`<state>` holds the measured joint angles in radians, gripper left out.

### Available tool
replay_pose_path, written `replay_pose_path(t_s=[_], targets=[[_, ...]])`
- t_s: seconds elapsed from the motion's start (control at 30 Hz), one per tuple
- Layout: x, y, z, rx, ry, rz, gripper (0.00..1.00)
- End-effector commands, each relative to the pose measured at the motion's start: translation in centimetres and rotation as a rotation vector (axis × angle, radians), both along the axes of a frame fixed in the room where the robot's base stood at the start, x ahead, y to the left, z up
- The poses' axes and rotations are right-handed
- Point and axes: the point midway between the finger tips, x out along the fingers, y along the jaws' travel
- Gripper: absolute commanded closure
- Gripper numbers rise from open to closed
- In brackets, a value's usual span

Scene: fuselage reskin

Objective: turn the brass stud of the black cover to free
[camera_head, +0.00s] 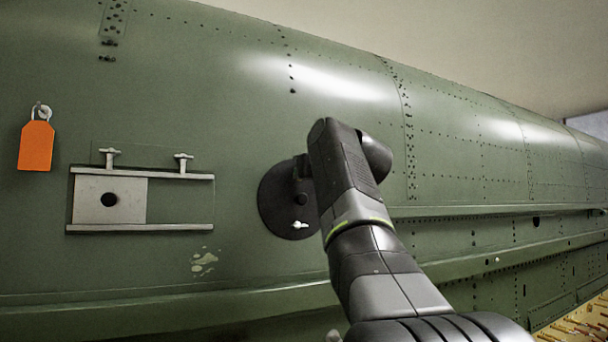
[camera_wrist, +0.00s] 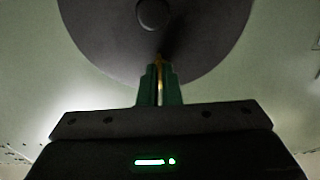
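The black cover (camera_head: 275,205) is a round dark disc on the green fuselage skin, partly hidden behind my arm in the head view. It fills the top of the wrist view (camera_wrist: 100,35), with a round dark knob (camera_wrist: 153,14) at its middle. The brass stud (camera_wrist: 159,66) shows as a thin yellowish strip near the cover's lower edge in the wrist view. My gripper (camera_wrist: 159,75) has its two green fingers close together, one on each side of the stud, and looks shut on it. My arm hides the fingertips in the head view.
A pale winged fastener (camera_head: 300,225) sits low on the cover. To the left, a metal rail frame (camera_head: 180,227) holds a sliding plate (camera_head: 130,190), with two T-shaped pins above. An orange tag (camera_head: 36,146) hangs at far left. A ledge (camera_head: 150,300) runs below.

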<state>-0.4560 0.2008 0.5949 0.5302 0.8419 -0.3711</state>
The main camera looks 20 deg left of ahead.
Motion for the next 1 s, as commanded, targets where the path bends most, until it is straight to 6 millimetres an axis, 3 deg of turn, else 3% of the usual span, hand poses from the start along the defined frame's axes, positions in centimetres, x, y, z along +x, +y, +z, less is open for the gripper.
replay_pose_path(t_s=[0.47,0.6,1.0], targets=[[0.0,-0.04,0.04,-0.01,-0.011,-0.001,1.0],[-0.01,-0.04,0.04,-0.01,-0.011,-0.001,0.74],[-0.55,-0.7,-0.1,-0.009,-0.011,-0.002,0.74]])
